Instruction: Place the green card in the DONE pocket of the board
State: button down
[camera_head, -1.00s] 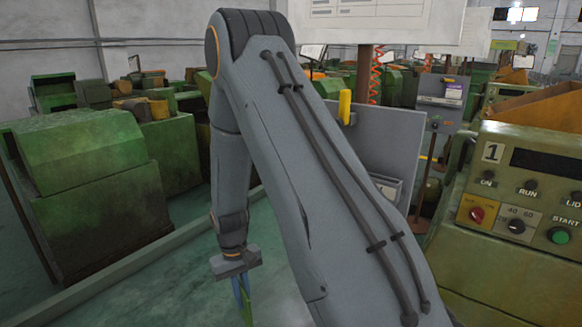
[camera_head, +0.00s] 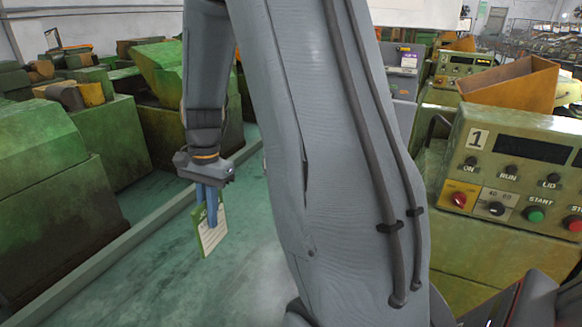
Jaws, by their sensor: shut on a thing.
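My gripper (camera_head: 210,212) points down at the left of the picture, its blue fingers shut on the green card (camera_head: 209,238). The card hangs tilted above the greenish floor, with a white, lined face and green edges showing. The fingers cover part of its upper middle. It touches nothing but the fingers. The board and its DONE pocket cannot be made out now; my arm fills the middle of the picture and covers what lies behind it.
A green machine control panel (camera_head: 516,170) marked 1 stands close on the right. An orange-brown hopper (camera_head: 512,82) is behind it. Green machines (camera_head: 75,205) line the left behind a low grey kerb (camera_head: 120,243). The floor (camera_head: 160,285) below the card is clear.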

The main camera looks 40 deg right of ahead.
jog(key=s+d+r+m+t+p, duration=0.1)
jog(key=s+r+m+p, duration=0.1)
jog(key=s+r+m, duration=0.5)
jog(key=s+d+r+m+t+h+p, duration=0.1)
jog(key=s+r+m+p, duration=0.3)
jog(key=r, duration=0.6)
jog(key=s+d+r+m, duration=0.1)
jog(key=s+r+m, duration=0.3)
jog(key=r+m, duration=0.35)
jog(key=w+d+b, duration=0.3)
jog(key=d+b, duration=0.3)
jog(key=d, duration=0.2)
jog(key=w+d+b, duration=0.4)
jog(key=d+b, duration=0.2)
jog(key=d, duration=0.3)
notch_tip(320, 180, down, 6)
jog(key=p, duration=0.1)
jog(key=shift+s+a+f+p, duration=0.15)
jog(key=shift+a+p, duration=0.15)
jog(key=shift+p, duration=0.05)
jog(key=shift+f, duration=0.25)
